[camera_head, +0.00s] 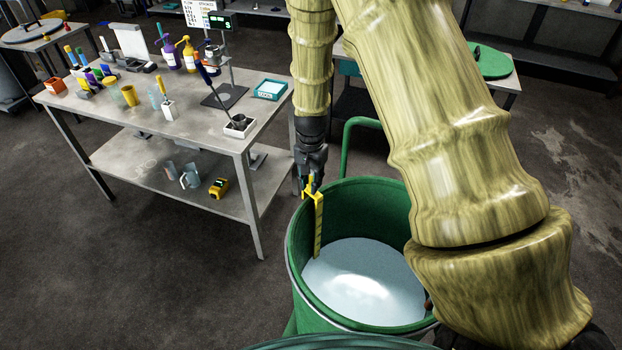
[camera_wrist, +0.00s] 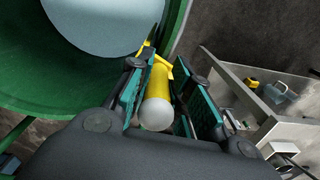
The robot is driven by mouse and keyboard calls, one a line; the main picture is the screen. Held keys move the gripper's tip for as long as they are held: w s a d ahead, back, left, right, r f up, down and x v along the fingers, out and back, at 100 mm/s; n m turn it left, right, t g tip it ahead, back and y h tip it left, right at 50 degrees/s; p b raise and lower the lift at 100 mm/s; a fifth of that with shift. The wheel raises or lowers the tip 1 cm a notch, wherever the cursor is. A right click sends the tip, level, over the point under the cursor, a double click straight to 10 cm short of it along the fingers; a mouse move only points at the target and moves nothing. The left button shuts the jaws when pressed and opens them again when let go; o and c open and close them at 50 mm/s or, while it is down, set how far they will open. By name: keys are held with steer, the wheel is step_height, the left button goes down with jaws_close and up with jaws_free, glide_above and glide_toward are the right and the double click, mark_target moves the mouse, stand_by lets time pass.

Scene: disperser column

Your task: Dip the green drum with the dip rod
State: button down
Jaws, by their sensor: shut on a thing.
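The green drum (camera_head: 360,200) stands open at the centre of the head view, with pale liquid (camera_head: 365,280) inside. My gripper (camera_head: 309,182) is above the drum's far-left rim, shut on the yellow dip rod (camera_head: 319,225). The rod hangs upright inside the drum near the wall, its lower end at about the liquid's edge; whether it enters the liquid I cannot tell. In the wrist view, the rod's yellow handle (camera_wrist: 157,90) with a pale round end lies between the teal finger pads of my gripper (camera_wrist: 161,78). The green drum wall (camera_wrist: 30,80) is at left there.
A grey workbench (camera_head: 160,115) with bottles, cups and tools stands to the left, with a lower shelf holding a yellow tape measure (camera_head: 219,187). A green bent pipe (camera_head: 347,145) rises behind the drum. A green lid (camera_head: 488,62) lies on a table behind. The floor at front left is clear.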

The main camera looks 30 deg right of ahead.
steer(key=shift+f, duration=0.45)
stand_by(0.9)
steer(key=shift+b, duration=0.3)
stand_by(0.6)
steer(key=shift+w+r+b, duration=0.1)
steer(key=shift+r+b, duration=0.45)
steer(key=shift+b, duration=0.2)
steer(key=r+b, duration=0.1)
steer(key=r, duration=0.1)
steer(key=r+n+b, duration=0.1)
steer(key=shift+s+a+r+b, duration=0.2)
steer(key=shift+s+r+b, duration=0.05)
steer(key=shift+r+b, duration=0.1)
step_height(320, 180, up, 42)
steer(key=p, duration=1.4)
steer(key=shift+r, duration=0.1)
stand_by(1.1)
